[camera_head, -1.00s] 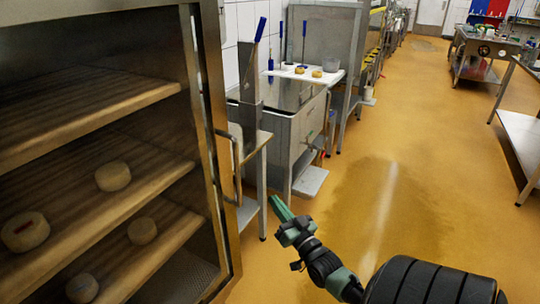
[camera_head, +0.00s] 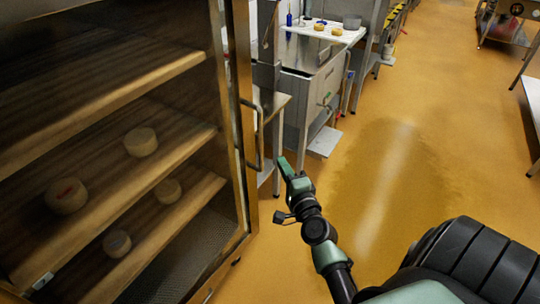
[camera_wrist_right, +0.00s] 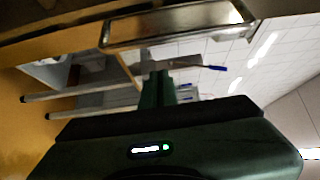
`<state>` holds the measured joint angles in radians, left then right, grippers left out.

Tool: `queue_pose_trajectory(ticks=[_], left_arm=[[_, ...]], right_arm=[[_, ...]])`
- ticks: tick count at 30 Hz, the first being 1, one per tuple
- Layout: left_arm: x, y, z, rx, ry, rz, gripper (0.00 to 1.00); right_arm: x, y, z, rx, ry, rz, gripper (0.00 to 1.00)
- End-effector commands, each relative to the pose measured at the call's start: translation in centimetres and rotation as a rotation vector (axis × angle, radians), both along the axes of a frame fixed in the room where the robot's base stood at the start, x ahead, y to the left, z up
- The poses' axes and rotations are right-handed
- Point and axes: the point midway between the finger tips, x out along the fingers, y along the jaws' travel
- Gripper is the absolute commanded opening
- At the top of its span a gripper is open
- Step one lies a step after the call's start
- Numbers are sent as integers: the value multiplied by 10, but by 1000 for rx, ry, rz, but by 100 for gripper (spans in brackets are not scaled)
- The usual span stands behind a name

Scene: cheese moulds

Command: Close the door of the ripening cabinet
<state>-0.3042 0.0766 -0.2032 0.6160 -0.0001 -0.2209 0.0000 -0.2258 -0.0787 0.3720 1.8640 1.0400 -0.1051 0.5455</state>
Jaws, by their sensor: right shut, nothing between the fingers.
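The ripening cabinet (camera_head: 105,67) fills the left of the head view, with wooden shelves inside. Its metal-framed door (camera_head: 240,80) carries a bar handle (camera_head: 261,135) on the right edge. I cannot tell exactly how far the door stands open. My right gripper (camera_head: 284,164) is shut and empty, just right of the handle's lower end in the picture, apparently apart from it. The right wrist view shows the shut green fingers (camera_wrist_right: 158,88) below a metal bar, probably the handle (camera_wrist_right: 180,28). My left gripper is out of view.
Several cheeses (camera_head: 141,142) lie on the cabinet shelves. Behind the door edge stand a small metal table (camera_head: 277,104) and a steel unit (camera_head: 312,95) with a white board on top. The yellow floor (camera_head: 400,170) to the right is open.

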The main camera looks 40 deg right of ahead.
Motion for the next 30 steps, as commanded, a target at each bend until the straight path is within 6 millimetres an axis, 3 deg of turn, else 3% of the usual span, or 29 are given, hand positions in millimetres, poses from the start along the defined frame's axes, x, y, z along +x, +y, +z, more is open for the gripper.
queue_pose_trajectory(ticks=[3,9,24,30], left_arm=[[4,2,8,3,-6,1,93],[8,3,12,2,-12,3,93],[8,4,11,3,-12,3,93],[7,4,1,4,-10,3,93]], right_arm=[[21,2,2,2,-1,1,0],[41,13,1,-1,0,0,0],[49,17,-1,-2,0,4,0],[88,25,-3,0,-4,64,0]])
